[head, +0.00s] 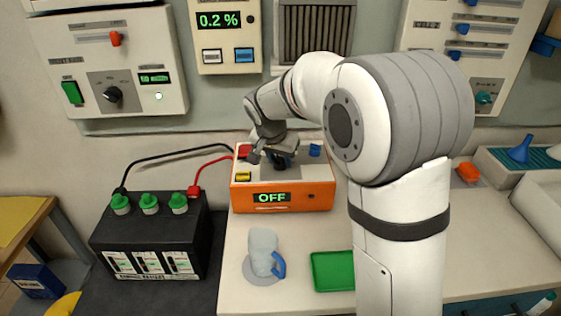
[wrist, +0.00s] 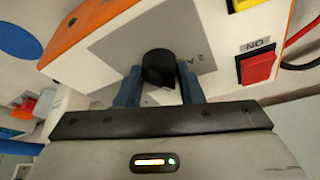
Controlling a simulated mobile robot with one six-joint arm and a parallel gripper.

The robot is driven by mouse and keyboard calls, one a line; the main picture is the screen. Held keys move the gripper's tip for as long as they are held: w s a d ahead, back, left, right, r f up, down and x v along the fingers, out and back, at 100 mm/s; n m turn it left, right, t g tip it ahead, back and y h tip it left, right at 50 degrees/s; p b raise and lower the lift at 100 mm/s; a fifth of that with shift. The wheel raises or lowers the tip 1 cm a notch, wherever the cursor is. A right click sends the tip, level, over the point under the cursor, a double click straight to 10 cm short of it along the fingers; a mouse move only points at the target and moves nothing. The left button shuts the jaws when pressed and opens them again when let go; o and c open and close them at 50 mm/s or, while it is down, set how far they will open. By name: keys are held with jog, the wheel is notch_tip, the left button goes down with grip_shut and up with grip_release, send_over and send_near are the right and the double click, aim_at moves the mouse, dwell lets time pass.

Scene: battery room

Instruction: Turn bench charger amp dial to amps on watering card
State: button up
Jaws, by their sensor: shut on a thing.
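The bench charger (head: 283,198) is an orange box with a pale top on the bench, and its front display (head: 271,197) reads OFF in green. My gripper (head: 281,160) is over the charger's top. In the wrist view the black amp dial (wrist: 158,68) stands between the two blue fingers of my gripper (wrist: 160,88), which are shut on it. Few dial markings show; a "2 A" label is partly visible beside it. The red ON switch (wrist: 258,66) and a yellow button (wrist: 243,5) are on the same face. The watering card cannot be made out.
A black battery (head: 150,235) with green caps stands left, wired to the charger by black and red leads. A clear jug (head: 264,252) and a green tray (head: 332,271) are in front. Wall panels (head: 108,65) hang behind. Bare bench lies between jug and tray.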

dwell(0.3)
jog(key=o, duration=1)
jog(key=shift+c, duration=0.2)
jog(key=shift+r, duration=0.1)
jog(key=v, duration=0.7)
jog(key=shift+s+r, duration=0.15)
jog(key=shift+r, duration=0.15)
jog(key=s+d+f+n, duration=0.1)
jog(key=s+d, duration=0.3)
jog(key=s, duration=0.5)
jog(key=s+d+f+n+g+y, duration=0.1)
jog(key=s+d+f+n, duration=0.1)
jog(key=s+d, duration=0.3)
jog(key=s+d+f+n+y, duration=0.1)
jog(key=s+d+f, duration=0.2)
jog(key=s, duration=1)
jog(key=shift+d+n+g+p, duration=0.3)
jog(key=shift+d+n, duration=0.1)
jog(key=shift+d, duration=0.45)
